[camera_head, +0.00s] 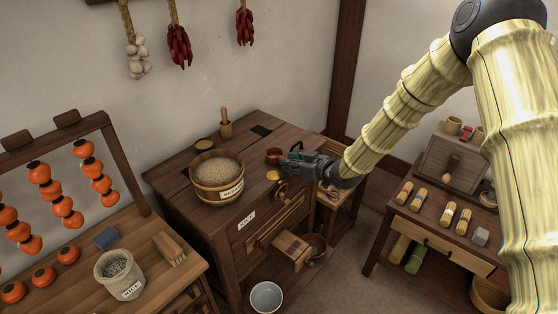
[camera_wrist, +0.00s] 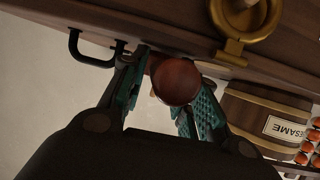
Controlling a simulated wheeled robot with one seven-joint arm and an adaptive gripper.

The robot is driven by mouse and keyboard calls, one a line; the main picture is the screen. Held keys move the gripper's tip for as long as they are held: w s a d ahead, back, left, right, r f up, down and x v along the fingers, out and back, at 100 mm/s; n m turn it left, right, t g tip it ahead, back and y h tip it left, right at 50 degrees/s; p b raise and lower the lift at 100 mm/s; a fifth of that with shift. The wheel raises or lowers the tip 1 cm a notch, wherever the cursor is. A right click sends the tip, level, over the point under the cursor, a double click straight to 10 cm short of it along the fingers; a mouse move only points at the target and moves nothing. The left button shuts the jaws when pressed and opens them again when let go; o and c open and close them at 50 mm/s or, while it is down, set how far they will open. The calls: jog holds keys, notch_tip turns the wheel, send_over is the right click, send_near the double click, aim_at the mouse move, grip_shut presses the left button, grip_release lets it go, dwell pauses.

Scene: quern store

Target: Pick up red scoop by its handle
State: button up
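The red scoop (camera_head: 273,155) sits near the right end of the dark wooden cabinet's top, beside my gripper (camera_head: 296,165). In the wrist view, its round reddish-brown bowl (camera_wrist: 177,81) shows between the fingers of my gripper (camera_wrist: 165,95). The teal-padded fingers stand apart on either side of it. My gripper is open, and I see no clear grip on the scoop. The scoop's handle is not clearly visible in either view.
A tub of grain labelled sesame (camera_head: 217,178) stands left of the scoop; it also shows in the wrist view (camera_wrist: 262,112). A brass ring fitting (camera_wrist: 240,42) is close to the fingers. A wooden mortar (camera_head: 225,125) stands behind. A low table (camera_head: 440,228) is at right.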

grip_shut()
jog(key=shift+r, duration=0.1)
